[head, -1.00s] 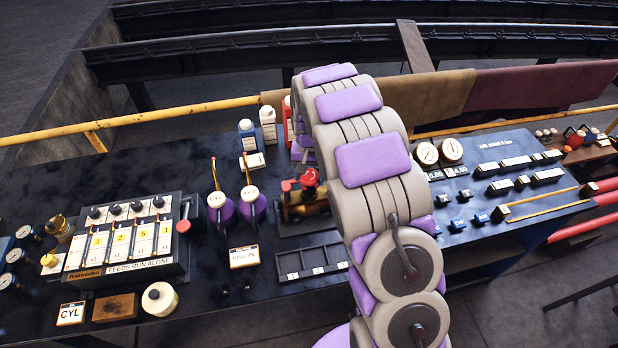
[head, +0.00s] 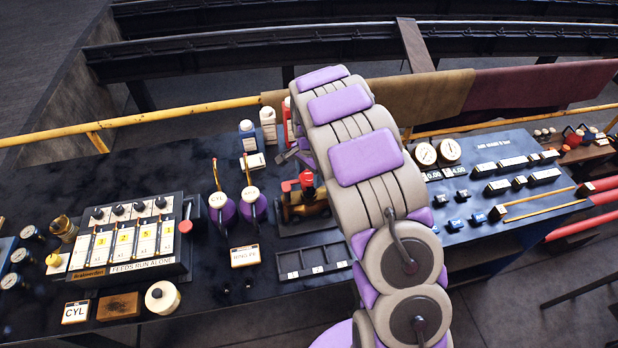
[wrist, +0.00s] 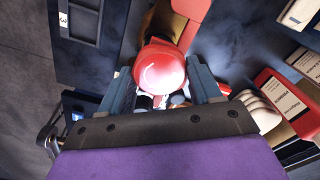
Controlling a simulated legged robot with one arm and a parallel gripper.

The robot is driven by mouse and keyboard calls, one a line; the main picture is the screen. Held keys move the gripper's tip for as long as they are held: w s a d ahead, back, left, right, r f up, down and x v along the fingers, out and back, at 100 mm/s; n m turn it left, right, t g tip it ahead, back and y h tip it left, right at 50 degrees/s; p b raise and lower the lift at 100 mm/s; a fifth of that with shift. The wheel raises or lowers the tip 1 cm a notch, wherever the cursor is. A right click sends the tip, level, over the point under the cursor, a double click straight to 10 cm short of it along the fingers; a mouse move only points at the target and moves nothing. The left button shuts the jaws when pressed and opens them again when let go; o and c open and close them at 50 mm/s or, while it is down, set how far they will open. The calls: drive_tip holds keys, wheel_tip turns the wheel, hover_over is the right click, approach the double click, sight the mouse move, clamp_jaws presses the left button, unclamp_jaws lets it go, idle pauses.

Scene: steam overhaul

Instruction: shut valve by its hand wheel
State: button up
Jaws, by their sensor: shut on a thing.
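The brass valve (head: 305,207) stands on the dark bench left of my arm, with red parts (head: 306,180) on top. In the wrist view, a round red knob-like part (wrist: 160,70) sits between the two blue-grey fingers of my gripper (wrist: 163,88). I take it for the hand wheel; its rim and grip contact are partly hidden. The gripper is shut on it. A red arm (wrist: 185,22) runs away above the knob. In the head view my arm hides most of the gripper; a small grey part shows beside the arm, above the valve.
Two purple oil cans (head: 253,207) stand left of the valve. A lubricator box (head: 127,240) is further left, an empty compartment tray (head: 312,262) in front. Bottles (head: 268,125) stand behind, near the yellow rail (head: 180,111). A blue gauge panel (head: 500,180) is at right.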

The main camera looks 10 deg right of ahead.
sight(309, 176)
drive_tip(key=shift+m, duration=0.8)
drive_tip(key=shift+c, duration=0.4)
drive_tip(key=o, duration=1.3)
drive_tip(key=shift+a, duration=0.15)
drive_tip(key=shift+c, duration=1.3)
drive_tip(key=shift+r, duration=0.15)
drive_tip(key=shift+r+p, duration=0.75)
drive_tip(key=shift+r, duration=2.15)
